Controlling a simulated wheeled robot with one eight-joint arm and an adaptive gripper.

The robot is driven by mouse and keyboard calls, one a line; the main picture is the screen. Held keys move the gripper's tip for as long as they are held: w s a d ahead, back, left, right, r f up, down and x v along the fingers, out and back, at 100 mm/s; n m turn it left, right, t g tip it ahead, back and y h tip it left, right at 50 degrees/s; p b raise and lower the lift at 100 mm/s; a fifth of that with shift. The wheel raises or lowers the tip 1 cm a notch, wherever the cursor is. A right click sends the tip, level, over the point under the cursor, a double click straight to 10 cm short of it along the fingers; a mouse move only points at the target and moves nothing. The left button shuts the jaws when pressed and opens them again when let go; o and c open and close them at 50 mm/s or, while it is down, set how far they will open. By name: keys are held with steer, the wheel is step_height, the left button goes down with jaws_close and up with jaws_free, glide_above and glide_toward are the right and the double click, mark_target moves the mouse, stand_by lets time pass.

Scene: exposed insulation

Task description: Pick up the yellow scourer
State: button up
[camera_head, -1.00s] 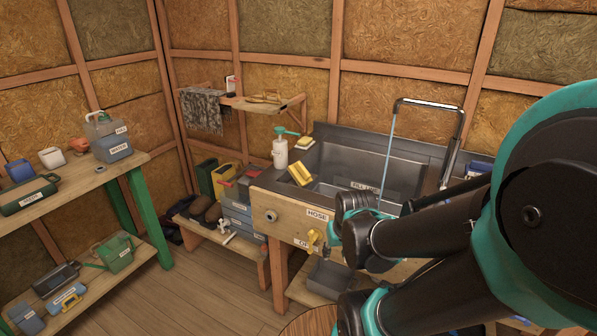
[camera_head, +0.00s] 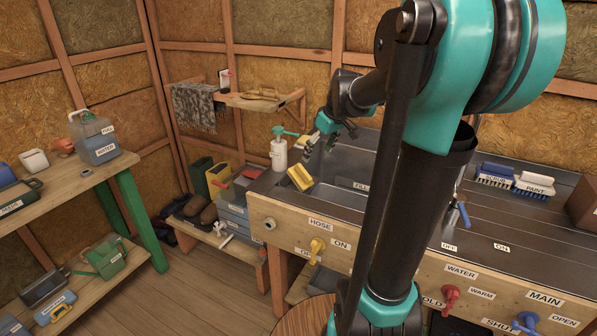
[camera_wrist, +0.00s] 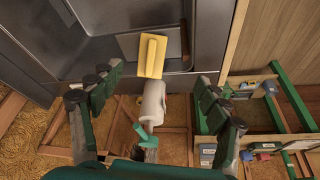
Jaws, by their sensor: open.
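A yellow scourer (camera_head: 300,177) with a paler raised strip rests at the front left corner of the sink. It also shows in the wrist view (camera_wrist: 151,55), ahead of and between my fingers, apart from them. My gripper (camera_head: 327,124) is above the back left part of the sink. In the wrist view my gripper (camera_wrist: 155,82) has its fingers wide apart with nothing held.
A white pump bottle (camera_head: 279,153) with a teal top stands on the ledge left of the sink (camera_head: 340,197); it also lies between my fingers' lines of view in the wrist view (camera_wrist: 153,100). A wall shelf (camera_head: 250,102) is behind. Brushes (camera_head: 495,174) stand on the right counter.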

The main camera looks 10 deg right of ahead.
mark_target(303, 168)
steer(key=shift+n, duration=0.4)
steer(key=w+f, duration=0.2)
steer(key=f, duration=0.1)
steer(key=w+a+f, duration=0.1)
steer(key=w+f, duration=0.1)
steer(key=w+a+f, duration=0.1)
steer(key=w+f, duration=0.2)
steer(key=shift+a+f, duration=0.25)
steer(key=shift+f, duration=0.05)
steer(key=shift+a+x, duration=0.15)
steer(key=shift+x, duration=1.3)
steer(key=shift+a+x, duration=0.1)
steer(key=shift+x, duration=1.35)
steer(key=shift+c, duration=0.6)
steer(key=c, duration=1.2)
steer(key=shift+r, duration=0.1)
